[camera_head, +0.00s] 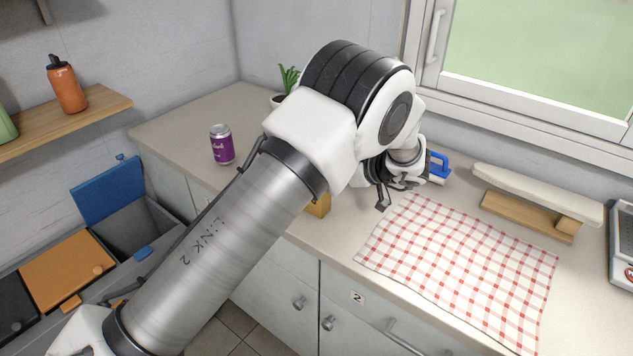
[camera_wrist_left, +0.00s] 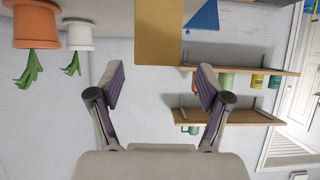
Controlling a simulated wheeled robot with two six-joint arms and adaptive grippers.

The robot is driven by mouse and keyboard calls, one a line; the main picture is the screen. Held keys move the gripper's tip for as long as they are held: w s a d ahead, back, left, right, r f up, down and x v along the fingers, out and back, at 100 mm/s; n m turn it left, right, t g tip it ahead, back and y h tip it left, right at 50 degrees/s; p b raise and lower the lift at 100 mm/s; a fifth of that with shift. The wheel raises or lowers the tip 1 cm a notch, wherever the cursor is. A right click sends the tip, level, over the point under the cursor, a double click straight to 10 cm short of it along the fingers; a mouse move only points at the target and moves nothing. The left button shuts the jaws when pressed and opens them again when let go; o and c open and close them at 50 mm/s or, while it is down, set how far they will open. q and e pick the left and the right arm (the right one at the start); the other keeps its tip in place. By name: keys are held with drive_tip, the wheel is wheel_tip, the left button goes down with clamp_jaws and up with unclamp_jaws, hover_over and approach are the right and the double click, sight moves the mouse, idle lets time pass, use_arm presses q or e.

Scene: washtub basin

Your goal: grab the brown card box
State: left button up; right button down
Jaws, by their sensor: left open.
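The brown card box (camera_head: 318,205) stands on the counter near its front edge in the head view. My left arm hides most of it, and only a lower part shows. In the left wrist view the box (camera_wrist_left: 158,32) is a plain tan block at the top middle, ahead of the fingers and in line with the gap between them. My left gripper (camera_head: 382,192) is to the right of the box in the head view. In the wrist view the gripper (camera_wrist_left: 160,85) is open, with nothing between its fingers.
A purple can (camera_head: 221,144) and a potted plant (camera_head: 282,92) stand on the counter to the left. A checked cloth (camera_head: 465,262) lies to the right, with a blue-handled item (camera_head: 438,165) behind it. Wrist-view shelves (camera_wrist_left: 235,118) appear upside down.

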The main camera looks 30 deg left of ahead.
use_arm(q)
drive_tip(key=p+x, duration=0.2)
drive_tip(key=x, duration=0.4)
drive_tip(key=shift+w+a+f, duration=0.15)
drive_tip(key=shift+w+a, duration=0.05)
drive_tip(key=shift+a, duration=0.2)
drive_tip(key=shift+s+d, duration=0.1)
drive_tip(key=c, duration=1.2)
